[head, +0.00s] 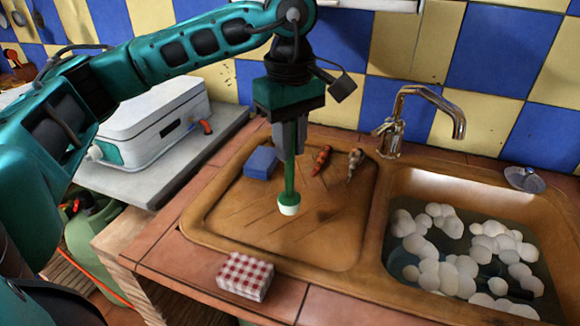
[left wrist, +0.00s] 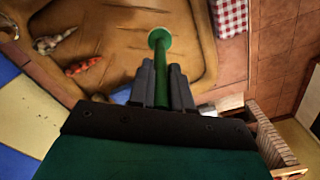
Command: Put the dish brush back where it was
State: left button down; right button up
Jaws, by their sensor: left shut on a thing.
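The dish brush (head: 289,185) is green with a white bristle end and hangs upright, head down, over the brown drainboard (head: 230,215). My left gripper (head: 290,150) is shut on its handle from above. The left wrist view shows the brush's round green head (left wrist: 160,39) beyond the two dark fingers (left wrist: 162,90). I cannot tell whether the bristles touch the drainboard. My right gripper is in neither view.
A blue sponge (head: 261,162), a red-orange item (head: 321,159) and a mottled item (head: 355,163) lie on the drainboard's back part. A checked red-and-white block (head: 245,276) sits on the front tiles. The sink (head: 400,193) at right holds foamy water. A tap (head: 400,115) rises behind.

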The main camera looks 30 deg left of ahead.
pick_arm(q)
send_over(290, 195)
jog(key=f, duration=0.4)
jog(key=shift+w+a+f, duration=0.2)
jog(key=shift+w+f, duration=0.1)
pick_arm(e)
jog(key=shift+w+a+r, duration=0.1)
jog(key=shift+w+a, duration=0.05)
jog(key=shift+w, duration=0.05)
pick_arm(q)
jog(key=shift+f+b, duration=0.2)
jog(key=shift+b, duration=0.15)
jog(key=c, duration=1.1)
grip_release()
jog(key=shift+o, duration=0.2)
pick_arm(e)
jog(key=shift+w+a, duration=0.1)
pick_arm(q)
jog(key=shift+r, duration=0.1)
